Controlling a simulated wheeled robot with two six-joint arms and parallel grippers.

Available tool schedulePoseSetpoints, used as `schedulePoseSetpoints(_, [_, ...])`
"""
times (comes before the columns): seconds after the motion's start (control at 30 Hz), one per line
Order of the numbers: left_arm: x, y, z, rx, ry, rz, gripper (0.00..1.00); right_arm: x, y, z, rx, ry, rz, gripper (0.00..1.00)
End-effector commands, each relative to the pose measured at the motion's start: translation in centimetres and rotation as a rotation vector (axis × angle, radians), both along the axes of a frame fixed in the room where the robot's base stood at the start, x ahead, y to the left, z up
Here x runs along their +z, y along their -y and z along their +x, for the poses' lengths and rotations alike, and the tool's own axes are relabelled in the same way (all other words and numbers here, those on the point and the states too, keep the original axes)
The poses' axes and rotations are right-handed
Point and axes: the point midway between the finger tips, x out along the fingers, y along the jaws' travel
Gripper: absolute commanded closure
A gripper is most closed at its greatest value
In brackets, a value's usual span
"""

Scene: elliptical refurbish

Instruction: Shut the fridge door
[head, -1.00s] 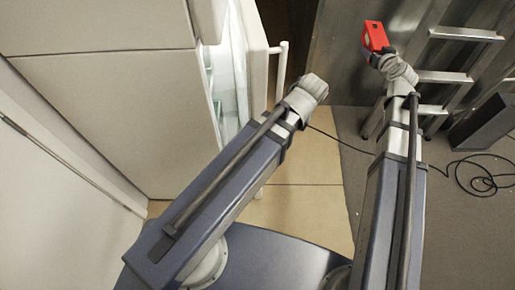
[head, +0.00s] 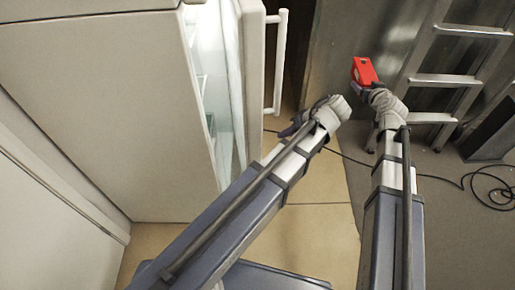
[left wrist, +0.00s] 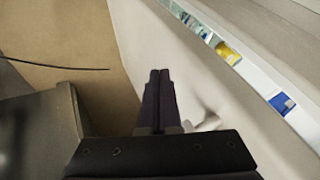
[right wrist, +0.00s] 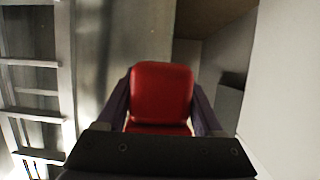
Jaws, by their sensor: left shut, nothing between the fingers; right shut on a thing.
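The fridge (head: 100,110) stands at the left in the head view. Its door (head: 253,80) is ajar, with the lit inside showing in the gap. A white vertical handle (head: 281,62) is on the door's outer face. My left gripper (head: 287,132) is shut and empty, right of the door and below the handle. In the left wrist view, its dark closed fingers (left wrist: 158,85) are in front of a pale panel that looks like the door (left wrist: 190,50); contact cannot be told. My right gripper (head: 361,82) is shut on a red block (head: 364,70), also in the right wrist view (right wrist: 160,95).
A metal ladder (head: 445,80) leans at the right by a grey wall panel. A dark box (head: 492,130) and a black cable (head: 470,185) lie on the floor at the right. Coloured items (left wrist: 228,52) show in the fridge gap. Tiled floor (head: 310,235) is clear below the left arm.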

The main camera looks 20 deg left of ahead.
Motion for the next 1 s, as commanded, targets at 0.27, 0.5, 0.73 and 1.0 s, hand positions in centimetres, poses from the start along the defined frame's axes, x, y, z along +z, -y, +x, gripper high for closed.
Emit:
schedulePoseSetpoints(0.27, [-0.5, -0.2, 0.2, 0.006, 0.007, 0.003, 1.0, -0.6, 0.0, 0.0, -0.001, 0.001, 0.0, 1.0])
schedulePoseSetpoints(0.5, [-3.6, -2.0, 0.6, 0.008, 0.006, 0.003, 1.0, -3.6, 0.0, 0.0, -0.001, 0.001, 0.0, 1.0])
schedulePoseSetpoints(0.73, [-6.8, -4.3, 1.3, 0.006, 0.006, 0.003, 1.0, -6.8, 0.0, 0.0, -0.001, 0.001, 0.0, 1.0])
schedulePoseSetpoints(1.0, [-8.1, -7.4, 0.9, 0.008, 0.006, 0.003, 1.0, -8.1, 0.0, 0.0, -0.001, 0.002, 0.001, 1.0])
